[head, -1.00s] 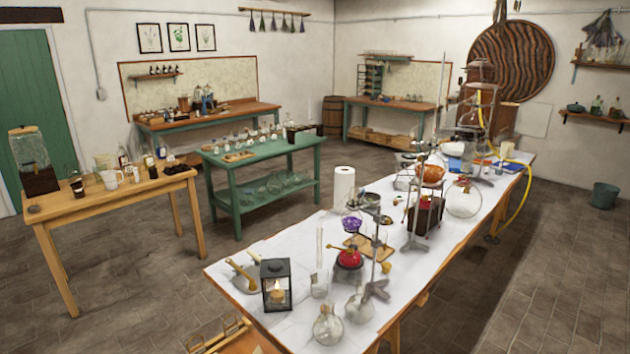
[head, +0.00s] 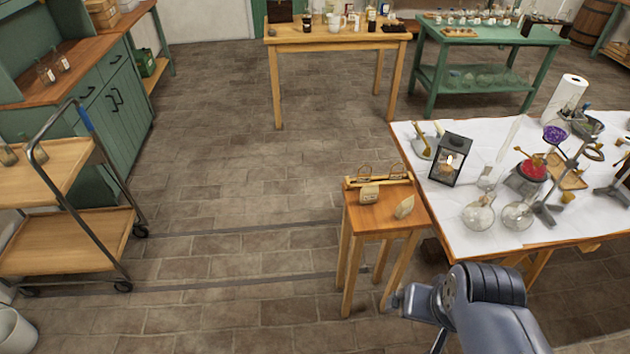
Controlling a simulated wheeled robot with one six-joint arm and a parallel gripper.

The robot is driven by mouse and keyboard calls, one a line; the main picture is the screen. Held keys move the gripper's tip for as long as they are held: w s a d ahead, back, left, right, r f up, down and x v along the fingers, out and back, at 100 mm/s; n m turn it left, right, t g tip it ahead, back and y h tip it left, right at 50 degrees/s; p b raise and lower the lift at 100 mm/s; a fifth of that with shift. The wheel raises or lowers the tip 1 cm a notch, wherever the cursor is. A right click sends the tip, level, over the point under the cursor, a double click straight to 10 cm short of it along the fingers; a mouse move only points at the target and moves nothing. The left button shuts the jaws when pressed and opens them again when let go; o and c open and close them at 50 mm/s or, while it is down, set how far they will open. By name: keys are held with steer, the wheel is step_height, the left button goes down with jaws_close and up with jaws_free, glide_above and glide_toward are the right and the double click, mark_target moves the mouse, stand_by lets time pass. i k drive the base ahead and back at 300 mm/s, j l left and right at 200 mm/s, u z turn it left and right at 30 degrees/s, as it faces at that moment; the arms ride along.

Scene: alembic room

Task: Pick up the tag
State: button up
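Two small pale, tag-like pieces lie on a small wooden stand beside the white-topped table. The left piece (head: 369,194) is blocky and sits near the stand's back. The right piece (head: 404,207) is slanted and nearer its right edge. They are too small to tell which is the tag. Part of my arm shows at the bottom right, in front of the stand and apart from both pieces. I cannot make out the fingers of my gripper.
The small stand (head: 383,221) carries a low wooden rack with thin loops. The white-topped table (head: 455,205) at right holds a lit lantern (head: 449,160) and glass flasks. A wooden cart (head: 75,240) stands at left. The floor between cart and stand is clear.

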mark_target(364, 177)
steer(key=i+j, duration=0.35)
steer(key=i, duration=0.2)
steer(key=i+j, duration=0.35)
steer(key=i, duration=0.2)
